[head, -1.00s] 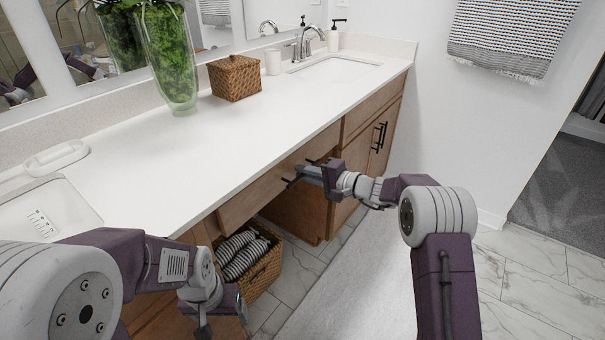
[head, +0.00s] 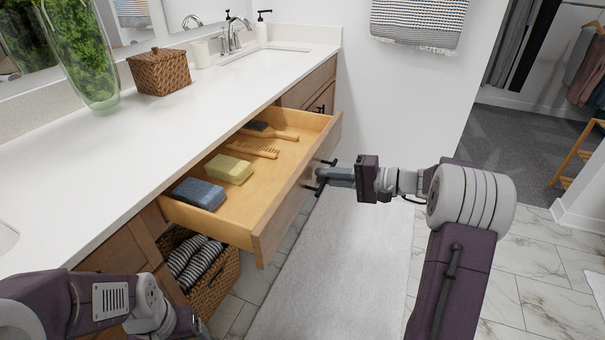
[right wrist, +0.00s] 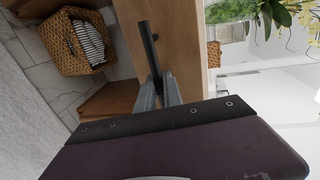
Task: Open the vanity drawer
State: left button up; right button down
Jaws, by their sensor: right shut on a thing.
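The vanity drawer (head: 262,232) is pulled well out from under the white counter in the head view. Its inside shows a blue sponge (head: 198,193), a yellow sponge (head: 229,169), a wooden comb (head: 254,151) and a brush (head: 270,132). My right gripper (head: 322,175) is shut on the black bar handle (right wrist: 148,45) on the drawer's front. The right wrist view shows its fingers (right wrist: 157,90) closed around the bar. My left arm (head: 110,305) is at the lower left, and its fingertips cannot be made out.
A wicker basket (head: 213,283) of striped towels stands below the drawer. A white rug (head: 340,275) covers the floor in front. The counter (head: 150,140) holds a glass vase (head: 88,65) and a lidded wicker box (head: 160,72). Marble floor (head: 505,270) is clear at right.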

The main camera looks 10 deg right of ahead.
jog(key=shift+f+v, duration=0.2)
jog(key=shift+v, duration=0.95)
jog(key=shift+f+v, duration=0.25)
jog(key=shift+v, duration=0.9)
jog(key=shift+s, duration=0.1)
jog(key=c, duration=1.8)
grip_release()
jog(key=p+v, duration=0.3)
jog(key=v, duration=0.6)
jog(key=shift+d, duration=0.1)
